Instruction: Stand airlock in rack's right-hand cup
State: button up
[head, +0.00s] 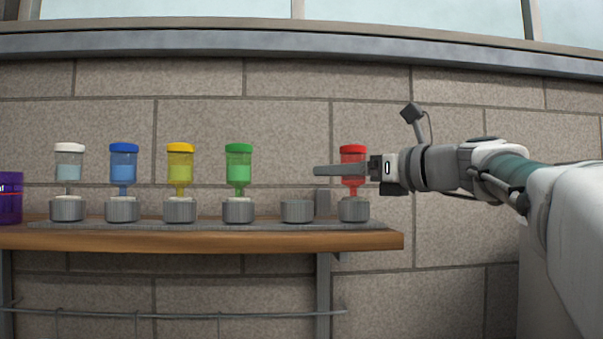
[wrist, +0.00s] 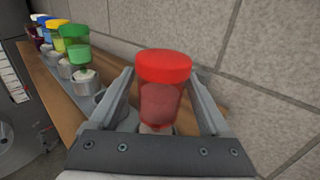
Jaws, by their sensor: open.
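The red-capped airlock (head: 353,152) stands upright with its stem in the rack's right-hand cup (head: 354,210). It also shows in the wrist view (wrist: 163,70). My gripper (head: 320,171) is open at the height of its body, with one finger crossing in front of it in the head view. In the wrist view my gripper (wrist: 160,78) has a finger on each side of the airlock, with gaps visible. The grey rack (head: 270,225) lies on the wooden shelf. The cup (head: 297,211) just left of the red airlock is empty. The red airlock's lower end is partly hidden in the wrist view.
White (head: 69,162), blue (head: 123,164), yellow (head: 180,163) and green (head: 238,163) airlocks stand in the other cups. A purple container (head: 9,198) is at the shelf's left. The stone wall (head: 460,230) is close behind the shelf (head: 200,241). A rail runs below.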

jog(key=b+v, duration=0.1)
jog(key=v, duration=1)
jog(key=shift+s+d, duration=0.15)
jog(key=shift+s, duration=0.05)
